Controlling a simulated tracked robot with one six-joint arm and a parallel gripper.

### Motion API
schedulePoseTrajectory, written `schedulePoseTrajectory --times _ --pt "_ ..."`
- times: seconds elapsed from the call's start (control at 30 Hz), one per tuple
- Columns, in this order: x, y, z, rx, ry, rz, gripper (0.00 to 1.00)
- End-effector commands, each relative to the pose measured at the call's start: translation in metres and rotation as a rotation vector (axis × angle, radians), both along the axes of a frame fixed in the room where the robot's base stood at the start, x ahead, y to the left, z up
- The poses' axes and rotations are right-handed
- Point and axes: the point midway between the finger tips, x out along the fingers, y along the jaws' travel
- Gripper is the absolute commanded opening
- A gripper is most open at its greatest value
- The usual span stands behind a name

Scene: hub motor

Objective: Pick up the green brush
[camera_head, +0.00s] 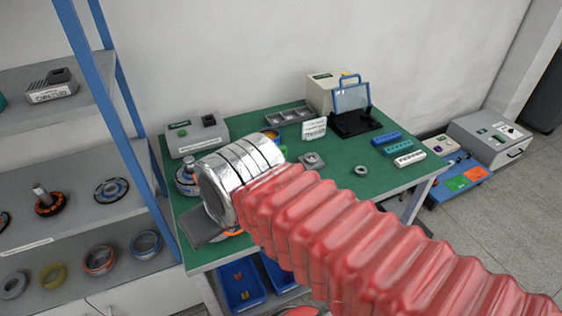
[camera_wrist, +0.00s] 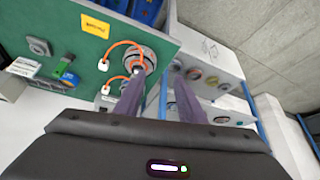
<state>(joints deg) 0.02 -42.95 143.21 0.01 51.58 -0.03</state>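In the wrist view a small green item (camera_wrist: 62,66), which may be the green brush, lies on the green table (camera_wrist: 100,72) beside a blue part (camera_wrist: 70,77). It is too small to make out bristles. I cannot pick it out in the head view, where my arm covers part of the table (camera_head: 345,190). My gripper (camera_wrist: 159,78) is open, its two fingers apart with nothing visible between them. The fingers are to the right of the green item, over the table's edge near a round motor part (camera_wrist: 146,58). In the head view the fingertips are hidden.
Orange cables (camera_wrist: 137,50) with white plugs lie close to the fingers. A yellow label (camera_wrist: 95,25) is on the table. A shelf rack (camera_head: 75,225) is at left.

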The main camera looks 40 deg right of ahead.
Motion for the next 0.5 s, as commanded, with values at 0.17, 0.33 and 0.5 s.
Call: schedulePoseTrajectory --times 0.17,0.33,0.5 --pt "0.009 -0.005 0.003 -0.001 0.006 -0.009 0.45" --pt "0.033 -0.024 0.009 -0.003 0.020 -0.039 0.45" --pt "0.067 -0.052 0.014 -0.004 0.038 -0.071 0.45"
